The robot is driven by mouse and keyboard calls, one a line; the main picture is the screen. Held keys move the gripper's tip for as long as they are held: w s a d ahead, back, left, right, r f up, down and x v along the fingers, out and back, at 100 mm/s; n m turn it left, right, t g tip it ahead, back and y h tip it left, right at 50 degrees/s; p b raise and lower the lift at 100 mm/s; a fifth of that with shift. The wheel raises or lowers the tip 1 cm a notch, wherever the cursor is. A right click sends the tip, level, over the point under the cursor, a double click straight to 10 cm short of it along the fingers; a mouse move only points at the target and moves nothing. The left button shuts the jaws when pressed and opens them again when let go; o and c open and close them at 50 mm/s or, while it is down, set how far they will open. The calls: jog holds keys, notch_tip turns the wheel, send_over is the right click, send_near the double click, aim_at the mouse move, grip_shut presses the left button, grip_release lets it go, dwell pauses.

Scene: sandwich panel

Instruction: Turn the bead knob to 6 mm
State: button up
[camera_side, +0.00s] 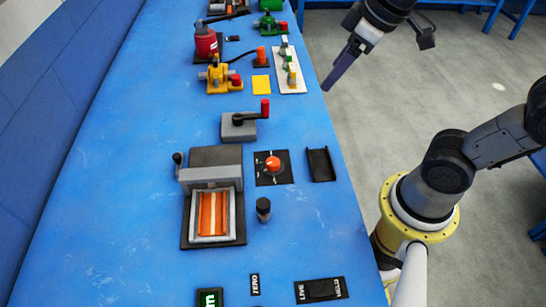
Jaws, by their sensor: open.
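The bead knob looks to be the orange knob (273,163) on a black square dial plate (265,179), in the middle of the blue table. The plate's markings are too small to read, so I cannot tell the setting. My gripper (327,88) is at the upper right, past the table's right edge and above the floor. It is well apart from the knob and holds nothing that I can see. Its fingers overlap from this side, so the gap between them is hidden.
Left of the knob stands a grey press-like device (212,178) with an orange strip. A grey block with a red-tipped lever (240,125) is behind it, a black tray (320,165) to the right, and a dark cylinder (263,208) in front. Several valves crowd the far end.

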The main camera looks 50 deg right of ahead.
jog(key=w+a+f+n+g, duration=0.2)
jog(key=w+a+f, duration=0.1)
jog(key=w+f, duration=0.3)
jog(key=n+g, duration=0.1)
jog(key=g, duration=0.2)
send_over(273, 161)
notch_tip(273, 161, down, 9)
notch_tip(273, 161, down, 12)
jog(key=shift+f, duration=0.2)
jog(key=shift+c, duration=0.3)
grip_shut()
